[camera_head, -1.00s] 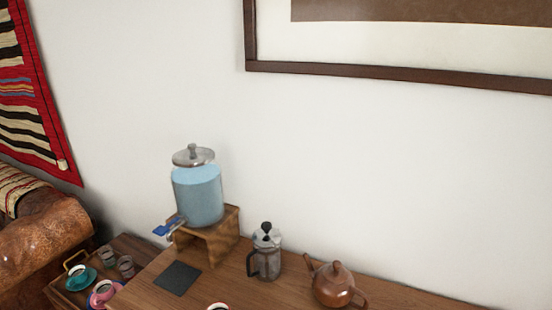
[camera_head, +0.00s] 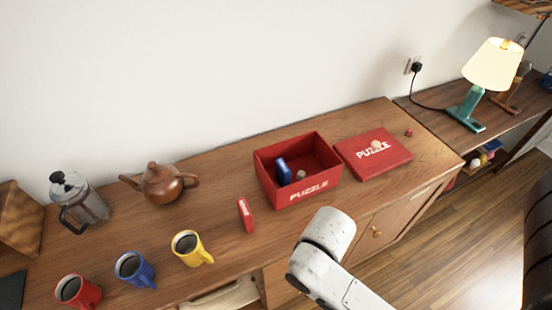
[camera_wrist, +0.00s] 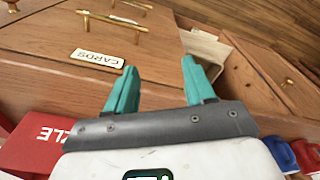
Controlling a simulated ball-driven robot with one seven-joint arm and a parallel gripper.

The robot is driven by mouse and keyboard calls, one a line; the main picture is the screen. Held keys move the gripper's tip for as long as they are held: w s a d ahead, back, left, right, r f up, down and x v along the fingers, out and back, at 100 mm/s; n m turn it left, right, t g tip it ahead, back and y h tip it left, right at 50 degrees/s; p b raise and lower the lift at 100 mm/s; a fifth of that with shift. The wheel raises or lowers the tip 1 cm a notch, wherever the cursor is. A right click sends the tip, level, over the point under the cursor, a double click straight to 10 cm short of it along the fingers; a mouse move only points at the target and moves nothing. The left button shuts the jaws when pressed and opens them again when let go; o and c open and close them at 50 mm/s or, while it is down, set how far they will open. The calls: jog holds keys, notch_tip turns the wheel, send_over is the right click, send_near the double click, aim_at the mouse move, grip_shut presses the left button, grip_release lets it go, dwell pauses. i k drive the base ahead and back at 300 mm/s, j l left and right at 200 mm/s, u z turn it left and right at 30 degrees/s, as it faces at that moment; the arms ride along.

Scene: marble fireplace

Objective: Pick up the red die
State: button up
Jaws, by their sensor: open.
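A small red die (camera_head: 408,132) sits on the wooden cabinet top, just beyond the right end of the red puzzle lid. It is too small to make out its pips. It does not show clearly in the wrist view. My gripper (camera_wrist: 158,66) has teal fingers that are spread apart with nothing between them. It points at the cabinet's drawer fronts, away from the die. In the head view only a white part of my arm shows, in front of the puzzle box, and my fingers are hidden.
The red puzzle box (camera_head: 325,192) stands open with a blue item and a pale die inside. Its lid (camera_head: 390,160) carries a light object. A red card box (camera_head: 245,214), several mugs, a teapot (camera_head: 165,185) and a lamp (camera_head: 494,66) stand around. A drawer (camera_head: 232,297) is open.

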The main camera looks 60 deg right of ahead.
aim_at(409, 132)
jog(key=z, duration=2)
